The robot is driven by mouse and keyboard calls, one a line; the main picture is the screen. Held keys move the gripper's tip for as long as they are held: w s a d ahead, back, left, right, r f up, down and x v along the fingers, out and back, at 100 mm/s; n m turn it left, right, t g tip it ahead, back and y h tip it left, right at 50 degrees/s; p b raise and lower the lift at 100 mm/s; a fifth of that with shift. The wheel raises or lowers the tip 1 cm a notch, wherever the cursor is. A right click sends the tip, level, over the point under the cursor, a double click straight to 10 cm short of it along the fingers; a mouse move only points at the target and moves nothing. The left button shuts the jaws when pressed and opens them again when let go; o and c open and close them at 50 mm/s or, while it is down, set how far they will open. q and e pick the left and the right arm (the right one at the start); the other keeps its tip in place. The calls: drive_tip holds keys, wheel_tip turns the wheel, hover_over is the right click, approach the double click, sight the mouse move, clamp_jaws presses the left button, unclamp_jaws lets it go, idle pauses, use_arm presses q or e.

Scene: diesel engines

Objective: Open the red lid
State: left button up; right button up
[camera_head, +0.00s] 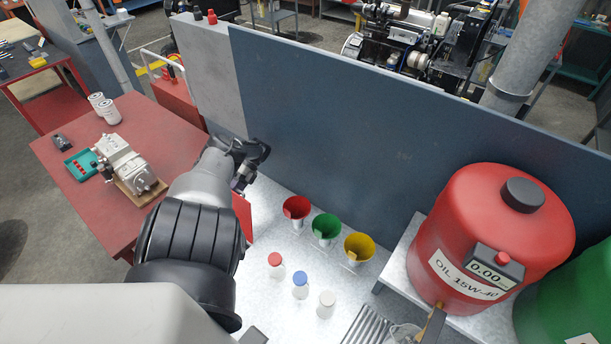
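A small clear-white bottle with a red lid (275,259) stands upright on the grey metal worktop. The lid sits on the bottle. My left arm comes in from the lower left, and its dark gripper (252,168) is above the back left of the worktop, near the blue-grey panel. The gripper is up and to the left of the red lid, apart from it. Its fingers look spread, with nothing seen between them. My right gripper is not in view.
Bottles with a blue lid (300,279) and a white lid (327,299) stand close by on the right. Red (296,207), green (326,227) and yellow (359,247) funnels stand behind. A red oil drum (470,225) is at right. The panel (400,150) bounds the back.

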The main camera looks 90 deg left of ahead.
use_arm(q)
drive_tip(key=shift+w+a+r, duration=0.15)
drive_tip(key=shift+w+r, duration=0.1)
drive_tip(key=w+d+r+p, duration=0.5)
drive_tip(key=w+r+p, duration=0.2)
drive_tip(key=w+r, duration=0.3)
drive_tip(key=shift+w+d+r, duration=0.15)
drive_tip(key=shift+d+r, duration=0.05)
drive_tip(key=shift+r, duration=0.25)
idle(0.4)
